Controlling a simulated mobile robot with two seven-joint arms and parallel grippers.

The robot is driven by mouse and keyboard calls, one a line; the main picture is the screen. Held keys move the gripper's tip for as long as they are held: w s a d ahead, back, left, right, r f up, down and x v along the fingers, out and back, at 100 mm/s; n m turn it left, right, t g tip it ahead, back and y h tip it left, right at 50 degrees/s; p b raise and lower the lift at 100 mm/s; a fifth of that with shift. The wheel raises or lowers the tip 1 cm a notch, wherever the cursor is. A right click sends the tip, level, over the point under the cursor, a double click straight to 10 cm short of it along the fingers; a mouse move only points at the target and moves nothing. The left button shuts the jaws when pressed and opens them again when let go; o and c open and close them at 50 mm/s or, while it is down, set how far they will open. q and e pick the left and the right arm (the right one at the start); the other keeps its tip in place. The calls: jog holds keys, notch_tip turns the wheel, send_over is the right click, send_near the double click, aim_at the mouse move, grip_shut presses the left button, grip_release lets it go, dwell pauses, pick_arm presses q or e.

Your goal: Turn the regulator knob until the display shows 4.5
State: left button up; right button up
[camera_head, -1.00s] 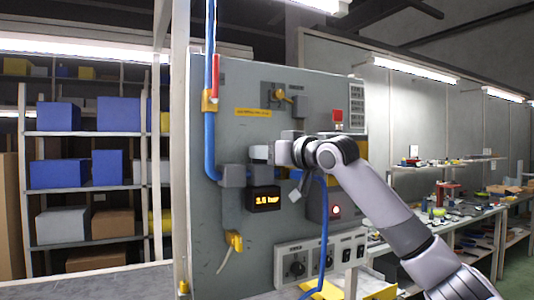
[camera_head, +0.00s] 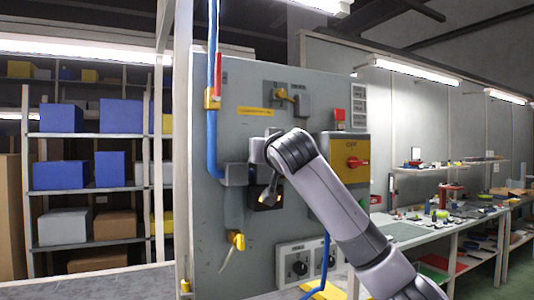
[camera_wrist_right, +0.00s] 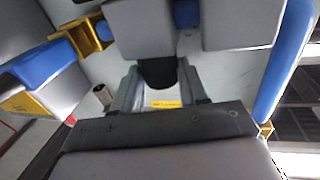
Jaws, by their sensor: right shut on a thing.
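My right gripper shows in the wrist view (camera_wrist_right: 158,94), its two fingers shut on a dark knob (camera_wrist_right: 157,74) below a grey block. In the head view my right wrist covers the knob and most of the fingers. The small dark display (camera_head: 256,204) sits on the panel just below my wrist. A part of my arm's end hangs in front of it, so its figures cannot be read. My left gripper is in neither view.
The grey panel (camera_head: 225,120) carries a blue pipe (camera_head: 212,145) with a red-handled valve (camera_head: 217,75), a yellow box with a red switch (camera_head: 355,162) and a lower box with black dials (camera_head: 299,268). Shelves stand at left, a workbench at right.

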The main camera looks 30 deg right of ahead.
jog(key=m+h, duration=0.1)
jog(key=m+g+h, duration=0.1)
jog(key=h, duration=0.1)
jog(key=shift+w+a+m+g, duration=0.15)
jog(key=shift+a+m+g, duration=0.15)
jog(key=shift+a, duration=0.1)
jog(key=shift+w+a+f+m+g+h+p, duration=0.1)
jog(key=shift+m+g+h+p, duration=0.2)
jog(key=shift+m+g+h, duration=0.6)
jog(key=shift+w+m+g+h+p, duration=0.1)
jog(key=shift+m+g+h+p, duration=0.3)
jog(key=shift+h, duration=0.8)
jog(key=shift+g, duration=0.3)
jog(key=o, duration=1.1)
jog(key=shift+c, duration=0.2)
